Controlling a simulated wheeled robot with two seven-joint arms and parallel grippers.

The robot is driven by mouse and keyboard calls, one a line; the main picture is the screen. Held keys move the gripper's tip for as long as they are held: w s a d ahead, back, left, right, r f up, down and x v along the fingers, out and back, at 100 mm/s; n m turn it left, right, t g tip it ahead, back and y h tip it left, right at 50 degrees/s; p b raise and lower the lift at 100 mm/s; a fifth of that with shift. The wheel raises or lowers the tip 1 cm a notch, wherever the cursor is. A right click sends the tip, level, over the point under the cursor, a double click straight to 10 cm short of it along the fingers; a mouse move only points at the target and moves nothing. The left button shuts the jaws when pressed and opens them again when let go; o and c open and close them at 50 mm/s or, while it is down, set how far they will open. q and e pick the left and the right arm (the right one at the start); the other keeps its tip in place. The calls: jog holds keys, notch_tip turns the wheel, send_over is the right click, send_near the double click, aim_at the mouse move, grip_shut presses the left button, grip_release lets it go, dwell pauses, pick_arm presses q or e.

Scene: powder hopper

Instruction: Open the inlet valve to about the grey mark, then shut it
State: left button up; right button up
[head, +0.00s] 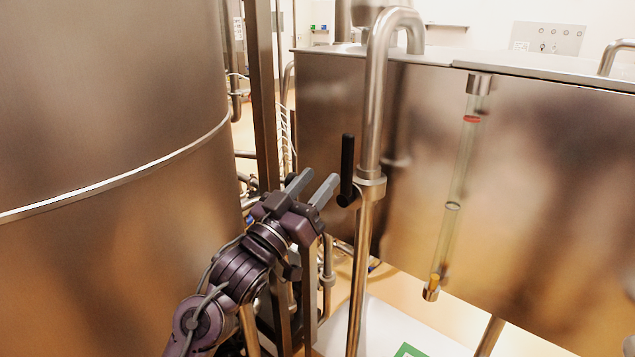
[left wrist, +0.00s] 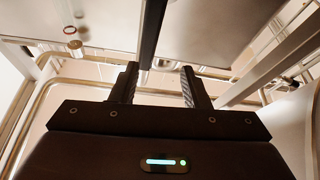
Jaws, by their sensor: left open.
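The inlet valve's black lever (head: 347,160) stands upright on a collar of the vertical steel pipe (head: 372,130). My left gripper (head: 318,181) is open and empty, just left of the lever and apart from it in the head view. In the left wrist view, a dark bar that looks like the lever (left wrist: 152,28) shows ahead, between the directions of the open fingers (left wrist: 158,72). A clear sight tube (head: 462,165) on the tank front has a grey mark (head: 453,206) midway and a red mark (head: 471,119) near the top. Yellow shows only at its bottom. My right gripper is not in view.
A large steel vessel (head: 110,120) fills the left side, close to my left arm. The rectangular steel tank (head: 540,190) stands behind the pipe at right. A dark upright post (head: 262,90) and thinner pipes stand behind the gripper. Open space lies between gripper and lever.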

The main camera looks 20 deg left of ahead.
pick_arm(q)
jog(key=b+v, duration=0.2)
jog(key=v, duration=0.5)
jog(key=shift+b, duration=0.35)
dwell(7.0)
